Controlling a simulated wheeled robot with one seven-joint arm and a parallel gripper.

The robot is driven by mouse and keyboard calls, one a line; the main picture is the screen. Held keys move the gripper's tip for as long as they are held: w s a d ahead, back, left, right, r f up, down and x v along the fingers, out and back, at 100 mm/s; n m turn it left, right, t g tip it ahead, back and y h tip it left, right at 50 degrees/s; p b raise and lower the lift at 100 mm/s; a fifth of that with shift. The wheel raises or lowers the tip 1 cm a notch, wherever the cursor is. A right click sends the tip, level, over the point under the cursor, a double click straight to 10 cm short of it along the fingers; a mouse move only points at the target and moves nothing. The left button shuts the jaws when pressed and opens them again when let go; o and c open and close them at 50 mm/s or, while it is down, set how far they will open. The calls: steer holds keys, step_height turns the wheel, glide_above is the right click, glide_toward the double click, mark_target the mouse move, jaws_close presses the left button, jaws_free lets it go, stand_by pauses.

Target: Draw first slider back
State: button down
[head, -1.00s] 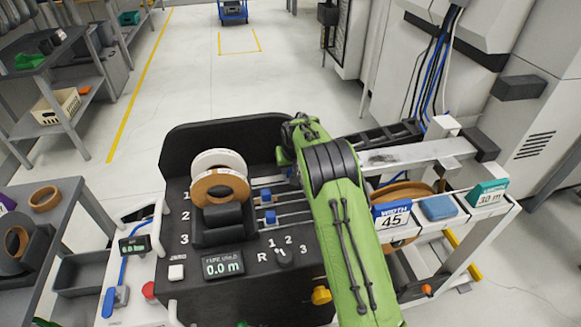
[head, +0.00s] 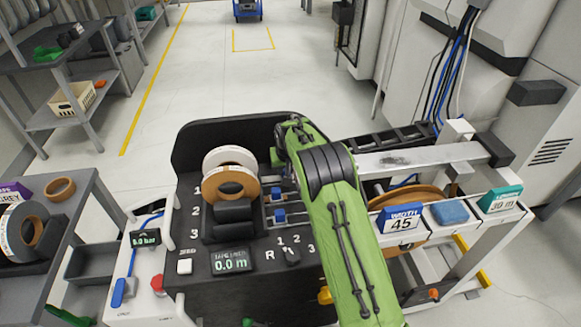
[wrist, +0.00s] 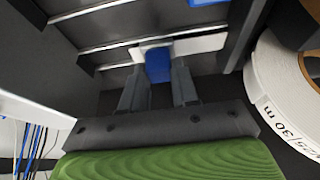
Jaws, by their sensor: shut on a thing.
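In the wrist view my gripper (wrist: 158,88) is shut on the blue block of a slider (wrist: 158,62), one finger on each side. The block sits on a pale crosspiece over thin metal rails. In the head view my green arm hides the gripper tips and this slider. Two other sliders with blue blocks show below it, beside rows 2 (head: 276,192) and 3 (head: 279,215). Part of another blue block (wrist: 208,2) shows at the top edge of the wrist view.
A white roll (head: 229,157) and a brown roll (head: 229,183) stand just left of the sliders; the white one (wrist: 285,90) is close to my gripper's right in the wrist view. A display (head: 231,261) reads 0.0 m. A metal beam (head: 405,159) lies right of my arm.

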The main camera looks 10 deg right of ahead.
steer(key=c, duration=0.8)
jaws_free()
steer(key=shift+c, duration=0.2)
steer(key=shift+r, duration=0.15)
steer(key=p+v, duration=0.2)
steer(key=v, duration=1.3)
steer(key=shift+s+r, duration=0.2)
steer(key=shift+s, duration=0.05)
